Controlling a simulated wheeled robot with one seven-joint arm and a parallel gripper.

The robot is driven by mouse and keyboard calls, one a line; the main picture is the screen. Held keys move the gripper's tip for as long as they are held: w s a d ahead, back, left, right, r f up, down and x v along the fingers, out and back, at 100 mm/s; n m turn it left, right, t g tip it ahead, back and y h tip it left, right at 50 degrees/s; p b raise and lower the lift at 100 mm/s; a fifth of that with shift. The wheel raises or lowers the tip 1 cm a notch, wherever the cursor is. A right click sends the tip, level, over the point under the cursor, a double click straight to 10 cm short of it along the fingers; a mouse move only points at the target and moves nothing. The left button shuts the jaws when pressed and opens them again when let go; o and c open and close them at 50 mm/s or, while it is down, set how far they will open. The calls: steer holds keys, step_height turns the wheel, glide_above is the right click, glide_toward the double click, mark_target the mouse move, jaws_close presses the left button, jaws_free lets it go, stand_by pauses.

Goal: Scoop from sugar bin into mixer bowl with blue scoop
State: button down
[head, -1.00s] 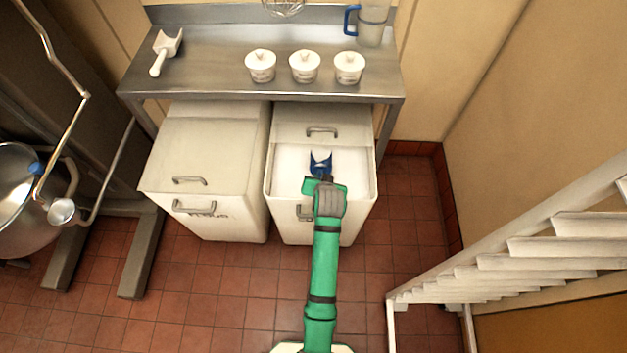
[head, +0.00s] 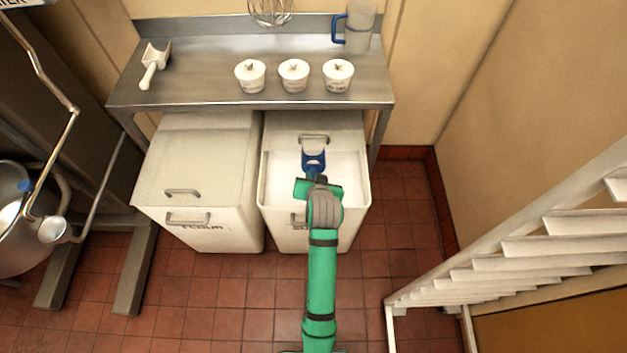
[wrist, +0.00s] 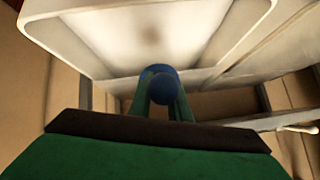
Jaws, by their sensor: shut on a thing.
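The blue scoop (head: 314,160) is in my gripper (head: 317,179), over the open right-hand bin (head: 347,228) near its back lid part. White contents (head: 345,172) fill the bin opening. I cannot tell whether the scoop touches them or carries any. In the wrist view, the round blue handle end (wrist: 162,84) sits between my green fingers (wrist: 160,100), with the bin's pale rim (wrist: 110,66) beyond. My gripper is shut on the scoop. The steel mixer bowl (head: 14,235) is at the far left, cut by the picture edge.
A closed flour bin (head: 200,185) stands left of the open one. The steel table (head: 200,85) behind holds a white scoop (head: 153,65), small lidded tubs (head: 294,76) and a jug (head: 360,25). A white slatted rack (head: 530,250) stands at right. Floor in front is clear.

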steer(key=shift+t, duration=0.5)
steer(key=shift+s+r, duration=0.25)
steer(key=shift+r, duration=1.4)
steer(key=shift+s+r, duration=0.2)
steer(key=shift+r, duration=1.45)
steer(key=shift+a, duration=0.1)
